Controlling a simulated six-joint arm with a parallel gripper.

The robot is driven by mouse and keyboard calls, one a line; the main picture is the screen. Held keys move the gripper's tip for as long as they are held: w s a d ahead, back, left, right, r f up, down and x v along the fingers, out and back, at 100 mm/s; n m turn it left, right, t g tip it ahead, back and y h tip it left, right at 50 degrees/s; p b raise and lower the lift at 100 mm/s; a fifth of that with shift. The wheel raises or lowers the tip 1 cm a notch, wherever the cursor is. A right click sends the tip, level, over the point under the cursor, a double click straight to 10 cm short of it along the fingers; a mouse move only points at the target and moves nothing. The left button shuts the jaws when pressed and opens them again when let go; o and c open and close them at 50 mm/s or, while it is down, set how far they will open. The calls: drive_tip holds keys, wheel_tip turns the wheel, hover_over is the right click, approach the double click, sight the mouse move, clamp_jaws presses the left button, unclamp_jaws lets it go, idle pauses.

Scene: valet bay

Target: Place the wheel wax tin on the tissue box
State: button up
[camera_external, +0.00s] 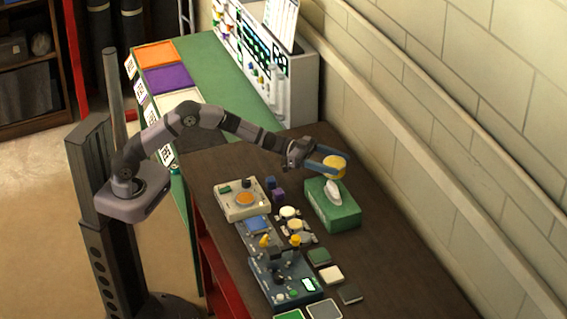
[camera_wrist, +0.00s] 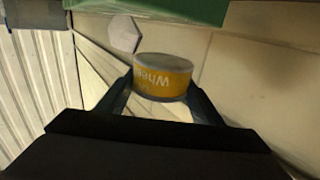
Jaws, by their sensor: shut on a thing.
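The wheel wax tin (camera_external: 334,167) is a short yellow-orange cylinder with a grey lid. In the wrist view the tin (camera_wrist: 163,78) sits between the two fingers, with part of its lettering showing. My gripper (camera_external: 328,163) is shut on it and holds it in the air. The tissue box (camera_external: 336,213) is green with a white tissue standing out of its top. In the external view the tin appears above the box's far part, just beyond the tissue. In the wrist view the green box (camera_wrist: 170,10) and pale tissue (camera_wrist: 124,33) show at the top edge.
The dark table (camera_external: 400,280) carries a cream device with an orange button (camera_external: 243,199), a blue control box (camera_external: 285,281) and several small pads left of and in front of the tissue box. A block wall (camera_external: 430,120) with a rail runs along the right.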

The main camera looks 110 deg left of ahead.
drive_tip(key=shift+f, duration=0.25)
drive_tip(key=shift+f, duration=1.75)
drive_tip(key=shift+f, duration=0.2)
drive_tip(key=o, duration=1.2)
drive_tip(key=shift+s+r, duration=0.1)
drive_tip(key=shift+r, duration=0.1)
drive_tip(key=s, duration=0.4)
drive_tip(key=s+b, duration=0.1)
drive_tip(key=s, duration=0.3)
drive_tip(key=s+a+b, duration=0.1)
drive_tip(key=s, duration=0.3)
drive_tip(key=shift+w, duration=0.1)
